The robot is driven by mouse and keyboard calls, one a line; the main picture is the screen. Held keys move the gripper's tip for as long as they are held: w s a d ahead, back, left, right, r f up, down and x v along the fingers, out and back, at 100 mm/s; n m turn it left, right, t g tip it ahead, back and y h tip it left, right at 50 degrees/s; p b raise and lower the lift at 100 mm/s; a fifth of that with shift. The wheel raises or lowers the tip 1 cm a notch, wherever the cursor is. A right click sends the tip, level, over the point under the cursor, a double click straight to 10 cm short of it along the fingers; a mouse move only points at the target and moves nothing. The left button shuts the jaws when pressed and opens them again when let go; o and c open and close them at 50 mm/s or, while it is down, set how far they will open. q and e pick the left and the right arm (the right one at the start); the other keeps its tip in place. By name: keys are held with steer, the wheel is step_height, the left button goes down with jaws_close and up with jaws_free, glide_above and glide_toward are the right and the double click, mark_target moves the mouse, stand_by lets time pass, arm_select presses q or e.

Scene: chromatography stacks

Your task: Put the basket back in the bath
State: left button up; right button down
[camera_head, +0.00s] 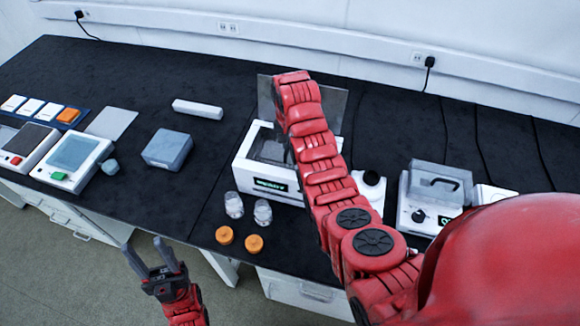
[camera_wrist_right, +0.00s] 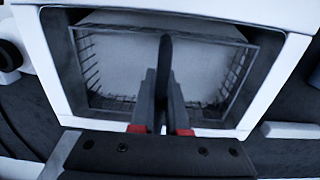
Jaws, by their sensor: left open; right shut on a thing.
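The bath (camera_head: 244,176) is a white box with a lit display, at the middle of the bench in the head view. Its translucent lid (camera_head: 334,108) stands raised at the back. In the right wrist view, the wire basket (camera_wrist_right: 91,72) lies within the outline of the bath's white rim (camera_wrist_right: 52,70); its exact height is unclear. My right gripper (camera_wrist_right: 164,95) is shut on the basket, at a dark upright part in the middle. My right arm hides part of the bath in the head view. My left gripper (camera_head: 152,252) is open and empty, off the bench's front edge.
Two clear jars (camera_head: 263,211) and two orange caps (camera_head: 254,243) sit left of and in front of the bath. A grey block (camera_head: 167,149) is further left. A white device with a grey lid (camera_head: 436,186) stands right. The bench between block and bath is clear.

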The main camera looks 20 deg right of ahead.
mark_target(290, 160)
steer(key=shift+f, duration=0.55)
step_height(290, 160, down, 3)
steer(key=shift+f, duration=0.5)
steer(key=c, duration=0.9)
jaws_free()
